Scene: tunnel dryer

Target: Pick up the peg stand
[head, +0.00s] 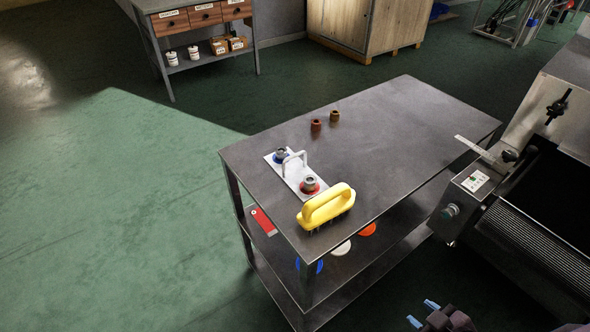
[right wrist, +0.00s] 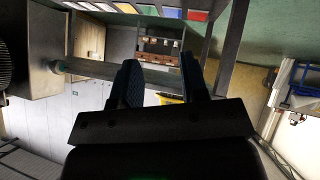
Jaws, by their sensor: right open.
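The peg stand (head: 296,177) is a white plate with an upright white handle, lying on the dark table (head: 405,120). A grey piece with a blue ring sits at its far end, and one with a red ring at its near end. My right gripper (head: 423,313) is at the bottom right, low in front of the table and well apart from the stand. Its two blue-tipped fingers are apart, with nothing between them. In the right wrist view the fingers (right wrist: 161,76) are open and the stand cannot be made out. My left gripper is not in view.
A yellow-handled brush (head: 327,206) stands close to the stand's near end. The lower shelf holds coloured discs (head: 367,229). A steel machine (head: 530,160) is at the right.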

